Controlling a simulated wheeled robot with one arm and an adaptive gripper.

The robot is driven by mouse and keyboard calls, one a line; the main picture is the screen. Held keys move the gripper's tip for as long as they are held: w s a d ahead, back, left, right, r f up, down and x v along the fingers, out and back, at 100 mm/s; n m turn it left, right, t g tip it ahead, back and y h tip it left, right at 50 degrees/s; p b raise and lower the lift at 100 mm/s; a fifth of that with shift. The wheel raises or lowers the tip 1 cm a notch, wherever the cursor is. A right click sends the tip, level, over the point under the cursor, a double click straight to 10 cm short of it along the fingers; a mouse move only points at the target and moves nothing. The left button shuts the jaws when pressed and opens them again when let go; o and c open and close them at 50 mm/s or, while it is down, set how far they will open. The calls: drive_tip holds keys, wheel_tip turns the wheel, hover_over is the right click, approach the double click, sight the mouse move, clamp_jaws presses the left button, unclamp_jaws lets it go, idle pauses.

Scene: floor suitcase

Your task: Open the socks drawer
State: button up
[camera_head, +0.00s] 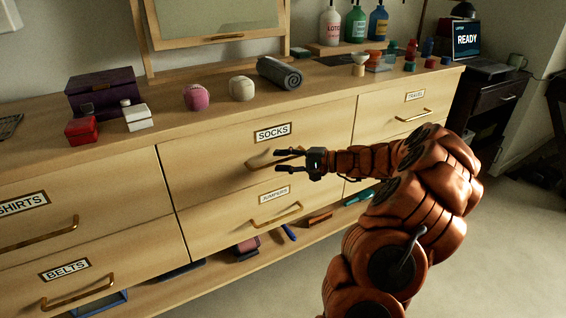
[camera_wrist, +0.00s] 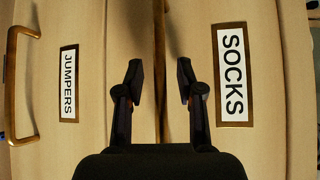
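The socks drawer (camera_head: 215,165) is a pale wood front in the dresser's upper row, and it looks closed. Its label reads SOCKS (camera_head: 272,132) and also shows in the wrist view (camera_wrist: 233,75). Its brass handle (camera_head: 259,163) is below the label, partly hidden behind my gripper. My gripper (camera_head: 277,160) is open, with its fingers in front of the handle area and pointing left in the head view.
The jumpers drawer, with a brass handle (camera_head: 277,216), is just below. The belts drawer handle (camera_head: 78,291) is at lower left. The dresser top holds a purple box (camera_head: 101,92), balls, a rolled grey towel (camera_head: 279,73) and bottles. Floor is clear at lower right.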

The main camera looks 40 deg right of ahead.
drive_tip(key=shift+w+a, duration=0.1)
clamp_jaws()
idle(0.3)
idle(0.4)
